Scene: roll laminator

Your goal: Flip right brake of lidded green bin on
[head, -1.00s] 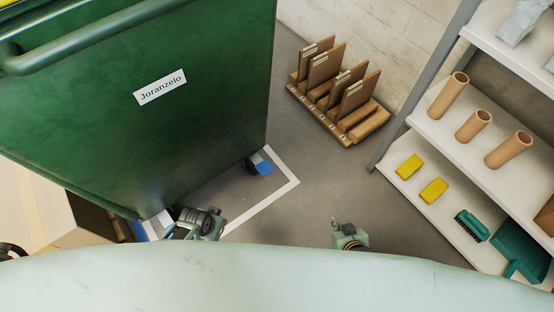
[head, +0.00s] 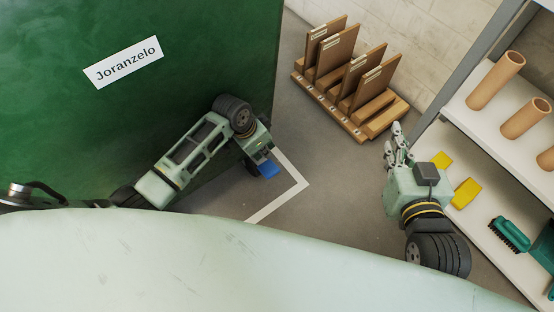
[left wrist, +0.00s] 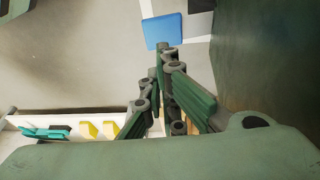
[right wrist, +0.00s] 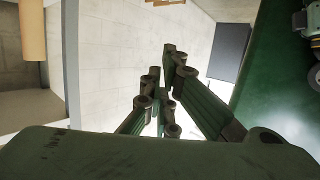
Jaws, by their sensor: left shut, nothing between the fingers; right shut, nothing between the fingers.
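The green bin (head: 190,70), with a "Joranzelo" label (head: 123,62), fills the left of the head view; its lid is out of view. A blue brake pedal (head: 268,170) sits low at the bin's right corner, by a dark caster partly hidden behind my left gripper. My left gripper (head: 262,155) is just above the pedal in the head view. In the left wrist view the pedal (left wrist: 163,31) is just beyond the shut, empty fingertips (left wrist: 164,58); contact cannot be told. My right gripper (head: 396,142) is shut and empty, raised right of the bin.
A wooden rack (head: 350,95) with upright boards stands by the wall. A shelf (head: 475,120) with tubes, yellow blocks and a teal brush (head: 510,235) is at right, close to my right gripper.

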